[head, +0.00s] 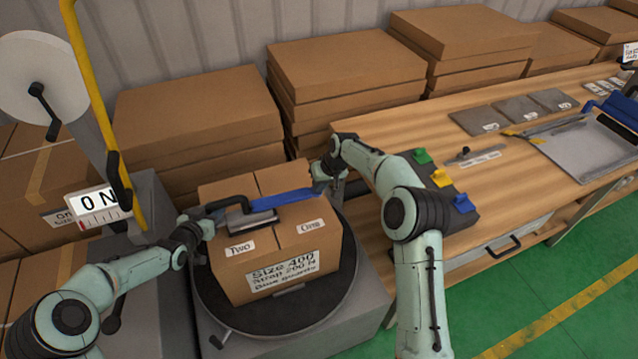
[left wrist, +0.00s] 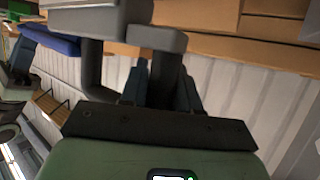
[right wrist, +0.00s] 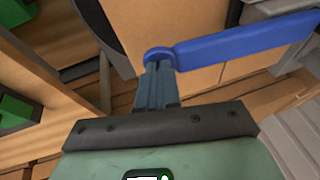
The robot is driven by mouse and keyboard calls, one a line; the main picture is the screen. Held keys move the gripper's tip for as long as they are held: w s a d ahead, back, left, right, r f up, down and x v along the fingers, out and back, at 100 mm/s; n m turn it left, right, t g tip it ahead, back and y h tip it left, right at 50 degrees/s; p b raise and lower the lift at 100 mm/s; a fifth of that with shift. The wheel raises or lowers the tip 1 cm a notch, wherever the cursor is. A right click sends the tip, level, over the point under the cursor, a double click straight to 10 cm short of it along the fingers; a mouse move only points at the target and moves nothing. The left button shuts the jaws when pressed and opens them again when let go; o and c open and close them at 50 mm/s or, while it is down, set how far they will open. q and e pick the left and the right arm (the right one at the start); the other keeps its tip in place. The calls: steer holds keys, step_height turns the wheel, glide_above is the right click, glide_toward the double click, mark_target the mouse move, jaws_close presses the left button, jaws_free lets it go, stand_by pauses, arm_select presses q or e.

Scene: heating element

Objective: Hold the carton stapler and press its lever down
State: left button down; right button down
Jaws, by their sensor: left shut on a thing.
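The carton stapler (head: 258,220) sits on top of the cardboard carton (head: 290,245), with a grey base, a black handle and a long blue lever (head: 285,197) reaching right. My left gripper (head: 205,222) is shut on the stapler's black handle at the carton's left edge. In the left wrist view the dark handle (left wrist: 165,78) lies between the fingers. My right gripper (head: 322,186) is at the lever's right end. In the right wrist view its fingers are together, right by the rounded end of the blue lever (right wrist: 240,42); contact is hard to tell.
The carton stands on a round black turntable (head: 285,325). A wooden workbench (head: 400,125) is at the right, with green, yellow and blue blocks (head: 441,178) near its corner. Stacked cartons (head: 345,75) line the back. A yellow post (head: 95,90) stands at the left.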

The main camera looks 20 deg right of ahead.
arm_select(q)
steer(key=shift+f, duration=0.1)
arm_select(e)
steer(key=shift+s+f, duration=0.3)
steer(key=shift+f, duration=0.2)
arm_select(q)
steer(key=shift+a+f, duration=0.1)
steer(key=shift+a, duration=0.05)
arm_select(e)
steer(key=w+v, duration=0.2)
steer(key=v, duration=1.2)
steer(key=shift+s+d+r, duration=0.15)
steer(key=shift+d+r, duration=0.3)
steer(key=shift+r, duration=0.05)
arm_select(q)
steer(key=c, duration=0.7)
jaws_free()
steer(key=shift+c, duration=0.2)
